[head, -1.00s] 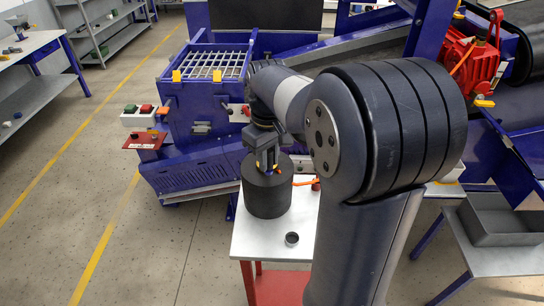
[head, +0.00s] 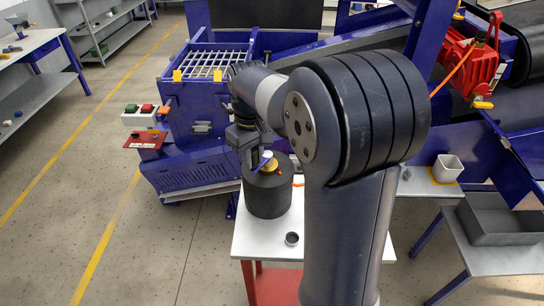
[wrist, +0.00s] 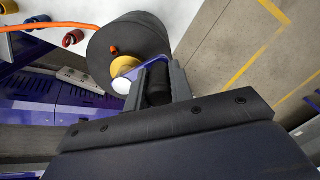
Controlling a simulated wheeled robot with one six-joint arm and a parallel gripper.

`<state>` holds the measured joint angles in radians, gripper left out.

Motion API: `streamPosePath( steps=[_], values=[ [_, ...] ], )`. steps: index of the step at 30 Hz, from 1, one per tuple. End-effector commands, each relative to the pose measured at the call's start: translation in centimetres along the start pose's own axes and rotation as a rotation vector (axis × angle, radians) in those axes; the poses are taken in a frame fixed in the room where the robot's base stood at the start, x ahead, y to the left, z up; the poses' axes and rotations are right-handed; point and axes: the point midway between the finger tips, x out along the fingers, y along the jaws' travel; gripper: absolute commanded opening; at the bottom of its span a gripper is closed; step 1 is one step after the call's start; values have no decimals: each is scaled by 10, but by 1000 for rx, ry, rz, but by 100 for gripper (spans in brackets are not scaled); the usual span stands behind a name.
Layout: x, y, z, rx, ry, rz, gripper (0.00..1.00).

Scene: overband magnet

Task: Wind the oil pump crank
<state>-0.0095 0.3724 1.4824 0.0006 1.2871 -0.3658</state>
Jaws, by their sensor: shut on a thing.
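The oil pump (head: 266,197) is a dark upright cylinder on a small white-topped table, with a yellow hub (head: 270,165) on its top. In the wrist view the pump's dark body (wrist: 128,42) shows, with the yellow hub (wrist: 123,66) and a white cap (wrist: 120,86) beside my fingers. A blue crank arm (head: 262,165) runs from the hub toward my gripper (head: 248,158). My gripper, also in the wrist view (wrist: 158,80), is shut on the crank's black handle (wrist: 157,90), at the left of the hub in the head view. The fingers partly hide the handle.
An orange hose (wrist: 50,27) runs beside the pump. A blue machine (head: 200,115) stands close behind. My arm hides the table's right side.

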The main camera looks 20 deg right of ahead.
Motion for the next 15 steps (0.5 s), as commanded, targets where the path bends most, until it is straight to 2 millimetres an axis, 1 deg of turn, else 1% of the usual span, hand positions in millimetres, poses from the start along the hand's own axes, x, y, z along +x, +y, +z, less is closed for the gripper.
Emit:
streamPosePath(
  steps=[8,15],
  values=[
    [-2,2,-2,1,5,4,0],
    [-3,1,-18,1,4,5,0]
  ],
)
